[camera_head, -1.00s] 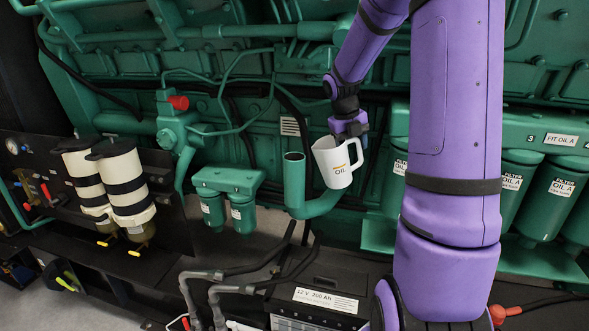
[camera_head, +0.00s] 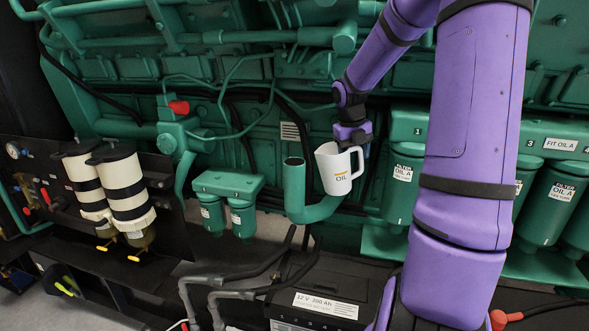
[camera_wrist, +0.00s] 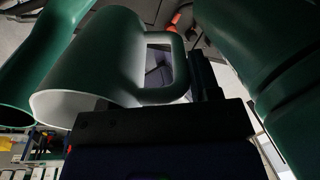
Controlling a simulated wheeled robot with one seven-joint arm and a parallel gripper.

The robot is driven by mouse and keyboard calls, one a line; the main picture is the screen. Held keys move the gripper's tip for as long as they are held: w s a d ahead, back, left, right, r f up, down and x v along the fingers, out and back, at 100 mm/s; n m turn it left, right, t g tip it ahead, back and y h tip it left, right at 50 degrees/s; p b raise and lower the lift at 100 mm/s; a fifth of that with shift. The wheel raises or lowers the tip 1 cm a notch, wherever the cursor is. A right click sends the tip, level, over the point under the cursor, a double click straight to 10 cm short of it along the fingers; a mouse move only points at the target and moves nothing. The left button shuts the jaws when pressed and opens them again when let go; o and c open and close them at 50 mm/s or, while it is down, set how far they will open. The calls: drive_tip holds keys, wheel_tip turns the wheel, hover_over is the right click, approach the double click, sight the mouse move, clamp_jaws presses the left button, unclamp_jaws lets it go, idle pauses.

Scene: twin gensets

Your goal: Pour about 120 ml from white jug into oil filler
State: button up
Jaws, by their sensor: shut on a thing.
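The white jug (camera_head: 338,170) marked OIL is held by its handle in my gripper (camera_head: 353,143), which is shut on it. In the head view it is nearly upright, tilted slightly, just right of the green oil filler (camera_head: 294,180), an open-topped upright pipe that bends to the right below. The jug's contents are hidden.
Green filter canisters (camera_head: 403,185) stand to the right, and a smaller green pair (camera_head: 228,200) to the left. A black battery (camera_head: 320,290) with cables sits below. Green engine pipes run close behind the arm.

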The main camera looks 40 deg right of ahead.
drive_tip(key=shift+s+d+f+y, duration=0.1)
drive_tip(key=shift+d+f+y, duration=0.1)
drive_tip(key=shift+f+y, duration=0.15)
drive_tip(key=shift+d+f+b, duration=0.15)
drive_tip(key=shift+b, duration=0.35)
drive_tip(key=shift+s+d+f+t+y+b, duration=0.1)
drive_tip(key=shift+d+f+t+y+b, duration=0.1)
drive_tip(key=shift+f+t+y+b, duration=0.25)
drive_tip(key=shift+f, duration=0.1)
